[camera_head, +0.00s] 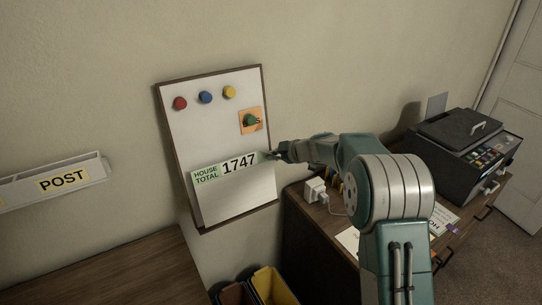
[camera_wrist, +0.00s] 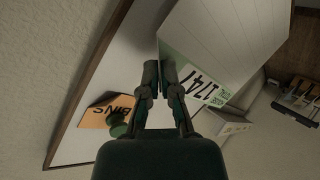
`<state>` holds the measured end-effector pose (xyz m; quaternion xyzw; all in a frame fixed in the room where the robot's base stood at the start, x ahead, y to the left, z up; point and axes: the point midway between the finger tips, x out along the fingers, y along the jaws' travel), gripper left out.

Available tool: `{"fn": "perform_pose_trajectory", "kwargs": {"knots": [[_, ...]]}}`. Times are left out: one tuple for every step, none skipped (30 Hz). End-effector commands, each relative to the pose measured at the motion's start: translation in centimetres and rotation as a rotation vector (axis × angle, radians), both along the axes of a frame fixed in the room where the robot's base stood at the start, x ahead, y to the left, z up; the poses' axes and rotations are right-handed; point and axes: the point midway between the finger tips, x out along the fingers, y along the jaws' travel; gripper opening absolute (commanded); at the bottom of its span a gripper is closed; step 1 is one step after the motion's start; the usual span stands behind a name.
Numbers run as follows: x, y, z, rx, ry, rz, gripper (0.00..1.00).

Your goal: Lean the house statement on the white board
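The white board (camera_head: 214,124) with a brown frame hangs on the wall in the head view; its surface also shows in the wrist view (camera_wrist: 128,62). The house statement (camera_head: 236,197) is a white sheet with a green top strip reading "HOUSE TOTAL 1747". It lies in front of the board's lower half, strip uppermost. It also shows in the wrist view (camera_wrist: 228,38). My gripper (camera_head: 268,155) is at the sheet's upper right corner. In the wrist view its fingertips (camera_wrist: 160,72) are close together on the sheet's edge. Whether the sheet touches the board is unclear.
Red (camera_head: 180,103), blue (camera_head: 205,97) and yellow (camera_head: 229,92) magnets sit along the board's top. A green magnet (camera_head: 250,119) holds an orange note (camera_head: 257,127) near my gripper. A POST holder (camera_head: 88,176) is at left, bins (camera_head: 272,286) below, a printer (camera_head: 462,151) right.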

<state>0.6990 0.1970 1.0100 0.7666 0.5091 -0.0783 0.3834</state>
Motion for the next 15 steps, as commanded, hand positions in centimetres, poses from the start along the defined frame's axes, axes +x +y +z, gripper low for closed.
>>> {"fn": "perform_pose_trajectory", "kwargs": {"knots": [[0.10, 0.14, -0.11, 0.000, 0.000, 0.000, 0.00], [0.12, 0.24, -0.17, -0.001, 0.001, 0.000, 0.00], [0.15, 0.42, -0.23, -0.002, 0.000, 0.000, 0.00], [0.16, 0.55, -0.27, -0.003, 0.001, 0.000, 0.00], [0.17, 0.68, -0.29, -0.005, 0.001, 0.000, 0.00], [0.17, 0.73, -0.30, -0.005, 0.001, 0.000, 0.00], [0.16, 0.75, -0.31, -0.005, 0.001, 0.000, 0.00], [0.16, 0.80, -0.32, -0.006, 0.001, 0.000, 0.00], [0.16, 0.86, -0.33, -0.006, 0.000, 0.000, 0.00], [0.16, 0.87, -0.33, -0.006, 0.000, 0.000, 0.00], [0.15, 0.86, -0.33, -0.006, 0.000, 0.000, 0.00], [0.16, 0.82, -0.32, -0.006, 0.000, 0.000, 0.00], [0.16, 0.76, -0.31, -0.005, 0.001, 0.000, 0.00], [0.16, 0.72, -0.30, -0.005, 0.001, 0.000, 0.00], [0.16, 0.71, -0.30, -0.005, 0.001, 0.000, 0.00]]}}
